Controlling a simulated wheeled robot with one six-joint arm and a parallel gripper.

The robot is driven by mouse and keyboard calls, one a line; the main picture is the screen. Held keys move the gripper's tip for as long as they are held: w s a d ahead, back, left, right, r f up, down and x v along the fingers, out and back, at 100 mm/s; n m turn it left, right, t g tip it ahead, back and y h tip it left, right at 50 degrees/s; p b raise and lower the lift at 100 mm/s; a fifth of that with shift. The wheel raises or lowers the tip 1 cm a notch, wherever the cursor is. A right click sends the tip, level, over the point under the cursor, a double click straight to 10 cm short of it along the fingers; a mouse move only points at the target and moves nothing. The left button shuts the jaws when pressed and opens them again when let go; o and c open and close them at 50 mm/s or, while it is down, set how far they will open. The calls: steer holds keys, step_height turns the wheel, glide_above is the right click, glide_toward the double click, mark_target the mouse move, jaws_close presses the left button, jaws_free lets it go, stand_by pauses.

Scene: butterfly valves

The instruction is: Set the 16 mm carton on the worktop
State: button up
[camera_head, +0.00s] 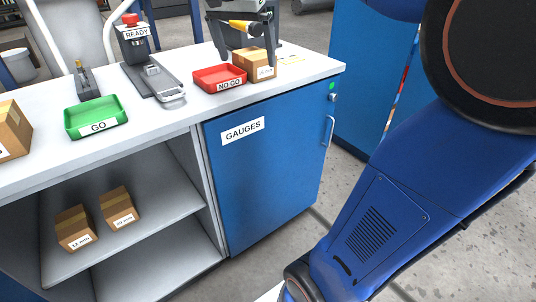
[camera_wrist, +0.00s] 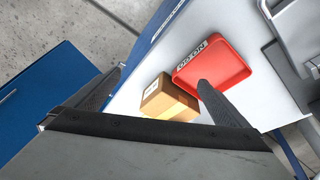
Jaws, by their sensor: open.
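A brown carton (camera_head: 251,66) stands on the white worktop (camera_head: 165,115), just behind and right of the red NO GO tray (camera_head: 219,78). Its label is too small to read surely, so I cannot confirm that it is the 16 mm one. In the wrist view the carton (camera_wrist: 170,98) lies beside the red tray (camera_wrist: 214,68). My gripper (camera_head: 247,58) is open over the carton, with its fingers apart. In the wrist view one finger of my gripper (camera_wrist: 160,80) overlaps the tray's edge. Whether either finger touches the carton cannot be told.
A green GO tray (camera_head: 96,117) and a READY fixture (camera_head: 140,50) stand further left on the worktop. Another carton (camera_head: 10,131) is at the left edge. Two cartons (camera_head: 75,228) (camera_head: 118,207) sit on the shelf below. The blue GAUGES door (camera_head: 265,170) is shut.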

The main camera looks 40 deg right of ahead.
steer(key=s+a+f+n+t+y, duration=0.1)
steer(key=s+a+f+n, duration=0.1)
steer(key=s+f+n, duration=0.2)
steer(key=s+a+f+n+t+y, duration=0.1)
steer(key=s+a+f+n, duration=0.2)
steer(key=s+f, duration=0.6)
steer(key=s+a+f+n+t+y, duration=0.1)
steer(key=s+a+f+n, duration=0.1)
steer(key=s+f+n, duration=0.2)
steer(key=s+f, duration=0.3)
steer(key=f, duration=0.3)
steer(key=shift+s+a+n, duration=0.3)
steer(key=shift+s, duration=0.05)
